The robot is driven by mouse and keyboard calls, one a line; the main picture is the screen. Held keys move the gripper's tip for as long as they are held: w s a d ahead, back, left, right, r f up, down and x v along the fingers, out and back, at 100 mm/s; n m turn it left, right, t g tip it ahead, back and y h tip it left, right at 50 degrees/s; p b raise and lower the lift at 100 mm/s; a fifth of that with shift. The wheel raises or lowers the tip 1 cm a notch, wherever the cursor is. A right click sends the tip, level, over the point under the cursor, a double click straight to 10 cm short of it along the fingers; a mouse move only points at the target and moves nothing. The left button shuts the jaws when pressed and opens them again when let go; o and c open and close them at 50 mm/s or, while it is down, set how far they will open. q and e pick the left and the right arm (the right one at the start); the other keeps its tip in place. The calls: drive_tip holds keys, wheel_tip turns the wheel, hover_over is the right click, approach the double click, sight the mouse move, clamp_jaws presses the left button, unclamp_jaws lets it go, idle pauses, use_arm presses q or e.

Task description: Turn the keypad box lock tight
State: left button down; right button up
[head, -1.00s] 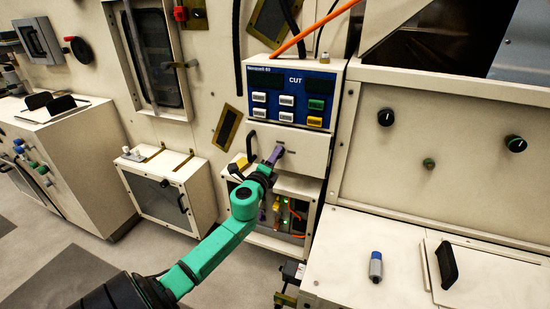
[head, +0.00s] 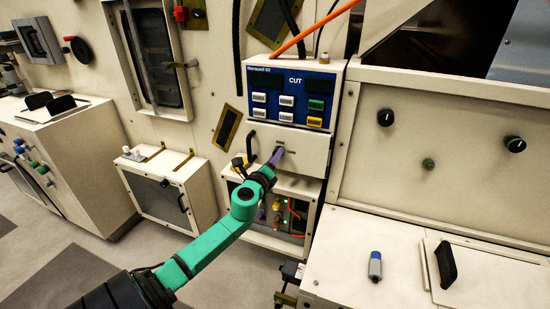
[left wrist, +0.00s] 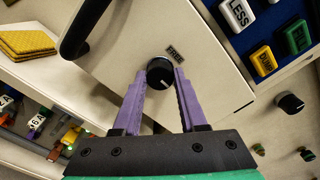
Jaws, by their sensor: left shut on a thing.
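The keypad box (head: 290,98) has a blue front with white, green and yellow keys. Below it is a cream panel (head: 312,150) that carries the lock, a black round knob (left wrist: 160,73) with a pale pointer mark. A "FREE" label (left wrist: 175,53) sits beside the knob in the left wrist view. My left gripper (head: 276,157) is at this panel in the head view. In the left wrist view its purple fingers (left wrist: 160,80) are on either side of the knob and shut on it. The fingers hide most of the lock in the head view. My right gripper is not in view.
A black handle (head: 250,146) stands out left of the lock. An open bay with cables (head: 285,217) lies below the panel.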

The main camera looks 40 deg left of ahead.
use_arm(q)
drive_tip(key=shift+f, duration=0.1)
drive_tip(key=shift+c, duration=2.2)
unclamp_jaws()
drive_tip(key=shift+s, duration=0.1)
drive_tip(key=b+v, duration=0.1)
drive_tip(key=v, duration=1.3)
drive_tip(key=shift+s, duration=0.2)
drive_tip(key=shift+d, duration=0.15)
